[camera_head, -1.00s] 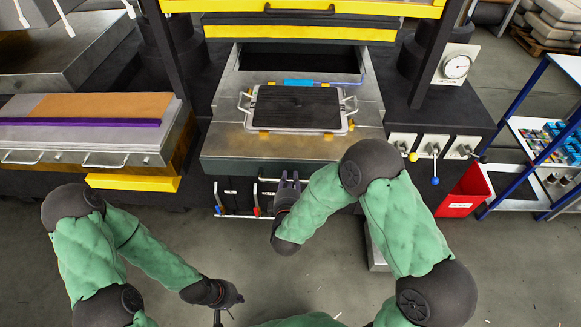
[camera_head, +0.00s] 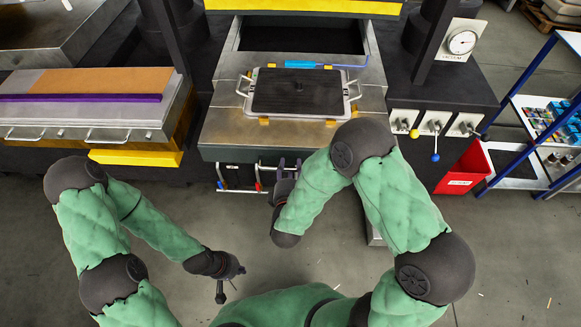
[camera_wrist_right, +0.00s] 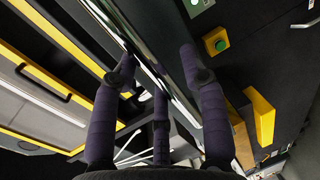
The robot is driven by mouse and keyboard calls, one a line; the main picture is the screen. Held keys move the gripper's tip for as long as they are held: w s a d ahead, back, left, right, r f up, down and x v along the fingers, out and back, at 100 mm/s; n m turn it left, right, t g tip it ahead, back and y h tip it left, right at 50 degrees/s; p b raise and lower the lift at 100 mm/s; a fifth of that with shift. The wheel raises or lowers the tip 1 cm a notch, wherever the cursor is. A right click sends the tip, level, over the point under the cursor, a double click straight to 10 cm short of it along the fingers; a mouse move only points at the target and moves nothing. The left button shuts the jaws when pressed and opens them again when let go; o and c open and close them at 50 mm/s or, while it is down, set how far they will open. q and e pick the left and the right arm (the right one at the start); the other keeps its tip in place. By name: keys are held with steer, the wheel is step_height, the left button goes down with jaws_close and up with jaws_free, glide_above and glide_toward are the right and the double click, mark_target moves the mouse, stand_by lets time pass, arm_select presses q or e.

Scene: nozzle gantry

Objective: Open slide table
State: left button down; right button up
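The slide table is a grey metal plate (camera_head: 222,128) in the middle of the head view. A framed tray with a black panel (camera_head: 298,92) and two side handles lies on it. A dark opening (camera_head: 300,38) shows behind it. My right gripper (camera_head: 287,164) is just below the plate's front edge, fingers pointing toward it. In the right wrist view my right fingers (camera_wrist_right: 158,62) are spread, with a shiny metal edge (camera_wrist_right: 150,60) behind or between them; contact cannot be told. My left gripper (camera_head: 232,272) hangs low over the floor, clear of the table; its finger opening is unclear.
Handles with blue and red ends (camera_head: 240,188) are under the plate, left of my right gripper. Several levers (camera_head: 433,128) are at right, above a red bin (camera_head: 465,168). A side bench (camera_head: 75,135) stands left; a blue-framed shelf (camera_head: 530,130) right. Front floor is open.

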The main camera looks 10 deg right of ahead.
steer(key=shift+r, duration=0.1)
steer(key=v, duration=1.2)
steer(key=shift+f, duration=0.2)
stand_by(0.5)
step_height(320, 180, down, 16)
steer(key=w+m+g+y, duration=0.1)
steer(key=m+g+y, duration=0.3)
steer(key=m+g, duration=0.35)
steer(key=s+f+m+g+y+b, duration=0.1)
steer(key=s+f+m+g+y, duration=0.3)
steer(key=s+f+m+g, duration=0.3)
steer(key=shift+s+d+f+m, duration=0.4)
steer(key=shift+s+f+m, duration=0.95)
steer(key=shift+s, duration=0.45)
